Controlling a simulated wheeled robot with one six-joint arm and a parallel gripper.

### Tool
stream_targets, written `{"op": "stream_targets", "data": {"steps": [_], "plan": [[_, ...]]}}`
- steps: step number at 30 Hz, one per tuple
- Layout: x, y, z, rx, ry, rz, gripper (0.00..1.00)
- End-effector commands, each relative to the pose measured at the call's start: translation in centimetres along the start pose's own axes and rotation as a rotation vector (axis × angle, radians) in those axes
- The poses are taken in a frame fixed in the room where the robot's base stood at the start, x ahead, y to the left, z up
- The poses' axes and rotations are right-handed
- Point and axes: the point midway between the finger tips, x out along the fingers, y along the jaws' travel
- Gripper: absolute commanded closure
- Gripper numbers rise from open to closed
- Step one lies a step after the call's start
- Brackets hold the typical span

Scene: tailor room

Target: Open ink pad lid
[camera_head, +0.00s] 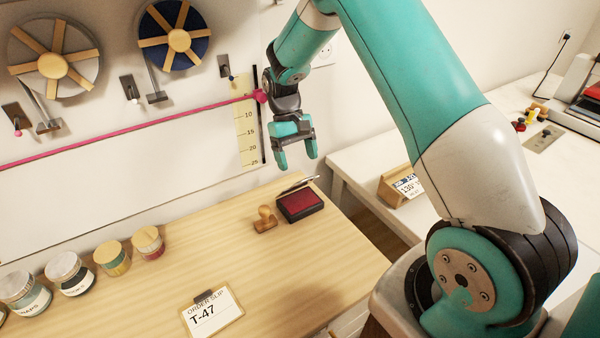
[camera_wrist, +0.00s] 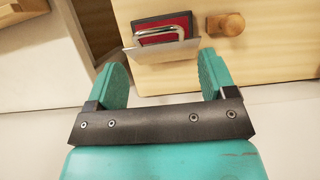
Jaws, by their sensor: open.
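The ink pad (camera_head: 300,206) is a dark case with a red pad, near the far right corner of the wooden table. Its red surface is exposed, and it also shows in the wrist view (camera_wrist: 182,20). Its lid (camera_head: 298,184) stands raised at the back edge, seen nearly edge-on. In the wrist view the lid (camera_wrist: 160,53) is a pale grey plate with a silver loop handle (camera_wrist: 150,33). My gripper (camera_head: 298,155) is open and empty above and behind the ink pad, apart from it. In the wrist view its fingers (camera_wrist: 162,66) flank the lid.
A wooden stamp (camera_head: 265,219) stands just left of the ink pad. Several jars (camera_head: 113,258) line the left of the table (camera_head: 190,235). An order slip (camera_head: 212,311) lies in front. A pink ribbon (camera_head: 130,130) runs along the wall to the left of my gripper.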

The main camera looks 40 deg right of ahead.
Motion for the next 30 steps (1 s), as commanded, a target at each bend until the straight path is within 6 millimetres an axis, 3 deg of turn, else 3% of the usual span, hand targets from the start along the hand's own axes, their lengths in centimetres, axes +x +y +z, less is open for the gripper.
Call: {"op": "stream_targets", "data": {"steps": [6, 15, 20, 21, 26, 30], "plan": [[-2.5, -0.1, -0.1, -0.001, 0.002, 0.0, 0.23], [-3.0, -0.1, 0.0, -0.002, 0.0, 0.0, 0.23], [-3.3, -0.1, 0.2, -0.047, 0.013, 0.0, 0.59], [-3.6, -0.1, 0.3, -0.085, 0.025, 0.001, 0.66], [-5.8, -0.3, 1.8, -0.397, 0.111, 0.024, 0.66], [-8.3, -0.5, 4.2, -0.817, 0.214, 0.096, 0.66]]}}
